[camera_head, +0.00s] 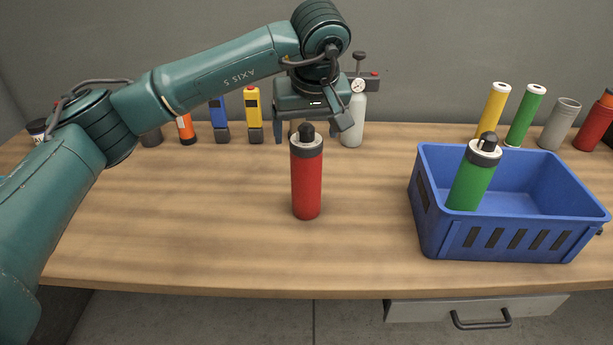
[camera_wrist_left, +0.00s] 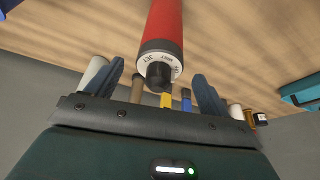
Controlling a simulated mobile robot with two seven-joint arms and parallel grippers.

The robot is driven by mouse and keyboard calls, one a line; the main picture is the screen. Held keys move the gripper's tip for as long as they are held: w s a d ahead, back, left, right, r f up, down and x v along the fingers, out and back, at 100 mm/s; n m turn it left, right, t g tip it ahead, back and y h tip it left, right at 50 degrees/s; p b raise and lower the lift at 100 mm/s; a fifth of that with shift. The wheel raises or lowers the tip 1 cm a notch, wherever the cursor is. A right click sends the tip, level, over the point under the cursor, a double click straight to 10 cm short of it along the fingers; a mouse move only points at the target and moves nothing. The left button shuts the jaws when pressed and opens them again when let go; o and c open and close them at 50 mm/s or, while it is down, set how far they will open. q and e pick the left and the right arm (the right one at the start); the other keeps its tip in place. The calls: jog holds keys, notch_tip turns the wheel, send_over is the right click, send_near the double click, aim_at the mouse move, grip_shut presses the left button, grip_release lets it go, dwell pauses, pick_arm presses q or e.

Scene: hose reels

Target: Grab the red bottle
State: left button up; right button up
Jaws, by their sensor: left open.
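The red bottle (camera_head: 306,185) stands upright on the wooden table, with a black cap and a grey collar. It also shows in the left wrist view (camera_wrist_left: 166,22), its cap toward me. My left gripper (camera_head: 311,130) is open and empty, just behind and above the bottle's top in the head view. In the left wrist view the bottle's cap shows between the two fingers (camera_wrist_left: 158,82), with no finger visibly touching it. My right gripper is in neither view.
A blue crate (camera_head: 500,238) on the right holds a green bottle (camera_head: 473,182). Several bottles and tubes line the back edge, including a yellow one (camera_head: 253,110) and a grey bottle with a gauge (camera_head: 353,125). The table left of the red bottle is clear.

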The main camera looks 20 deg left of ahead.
aim_at(306, 178)
pick_arm(q)
jog(key=shift+p+x, duration=0.45)
jog(key=shift+x, duration=2.3)
jog(key=shift+s+d, duration=0.1)
jog(key=shift+s, duration=0.05)
jog(key=shift+c, duration=0.3)
jog(key=c, duration=1.5)
